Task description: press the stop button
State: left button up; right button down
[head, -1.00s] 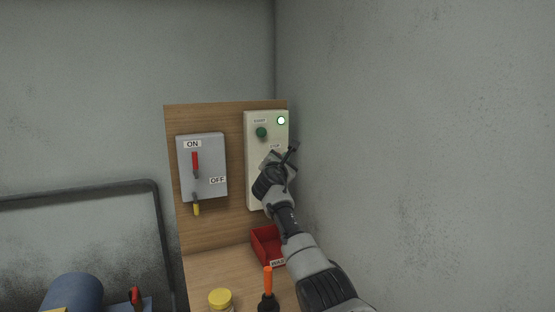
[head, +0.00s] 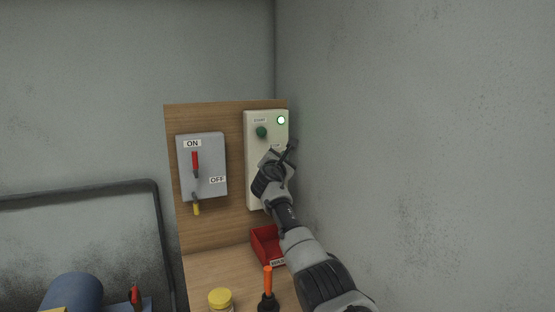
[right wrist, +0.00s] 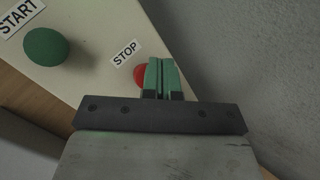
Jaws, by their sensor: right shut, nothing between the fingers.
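The cream control box (head: 254,190) is mounted on a wooden board, with a green START button (head: 262,132) and a lit lamp (head: 281,120) near its top. In the right wrist view the green button (right wrist: 46,47) is at upper left. The red stop button (right wrist: 140,76) shows beside the STOP label (right wrist: 125,53), partly hidden behind the fingers. My right gripper (right wrist: 162,62) is shut and empty, its green fingertips over the right part of the stop button; I cannot tell whether they touch it. In the head view the right gripper (head: 290,150) hides the stop button. My left gripper is not in view.
A grey switch box (head: 212,160) with a red lever up at ON is left of the control box. Below are a red bin (head: 262,247), a yellow-lidded jar (head: 220,299) and an orange-handled tool (head: 268,279). A grey wall is close at the right.

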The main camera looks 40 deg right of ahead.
jog(key=shift+w+d+b, duration=0.1)
jog(key=shift+w+b, duration=0.25)
dwell(0.3)
jog(key=shift+s+a+p, duration=0.3)
jog(key=shift+s+p, duration=0.55)
jog(key=shift+p, duration=0.35)
jog(key=s+p, duration=0.1)
jog(key=s+a+p, duration=0.1)
jog(key=s+p, duration=0.2)
jog(key=p, duration=0.1)
jog(key=shift+s+a, duration=0.25)
jog(key=shift+s, duration=0.15)
